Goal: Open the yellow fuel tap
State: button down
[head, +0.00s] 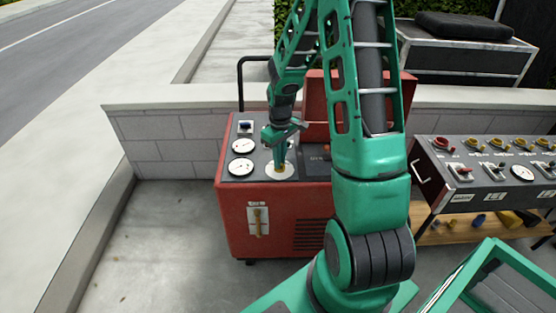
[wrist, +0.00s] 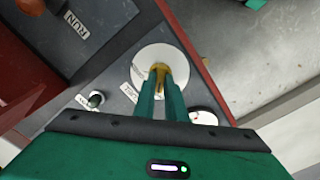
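A red machine (head: 275,215) stands in front of the low wall, with a dark panel on top. A small yellow-brown handle (wrist: 158,70) sits on a round white plate (wrist: 172,56) on that panel; the plate also shows in the head view (head: 272,174). My gripper (head: 281,165) points down at it, and its fingers (wrist: 162,88) are close together with the handle between their tips. Another yellow lever (head: 257,220) hangs upright on a white plate on the machine's front. Its small label is unreadable, so I cannot tell which yellow part is the fuel tap.
Two white gauges (head: 242,146) sit left of the plate. The machine's raised red lid (head: 315,100) stands behind the panel. A grey console (head: 490,170) with several knobs and switches is at the right. Bare concrete (head: 165,240) lies left of the machine.

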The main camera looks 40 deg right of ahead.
jog(key=shift+m, duration=0.3)
jog(key=m, duration=0.3)
jog(key=shift+m, duration=0.4)
jog(key=m, duration=0.4)
jog(key=shift+a, duration=0.1)
jog(key=m, duration=0.9)
jog(key=shift+a, duration=0.1)
jog(key=shift+m, duration=0.4)
jog(key=shift+w, duration=0.1)
jog(key=c, duration=1.8)
grip_release()
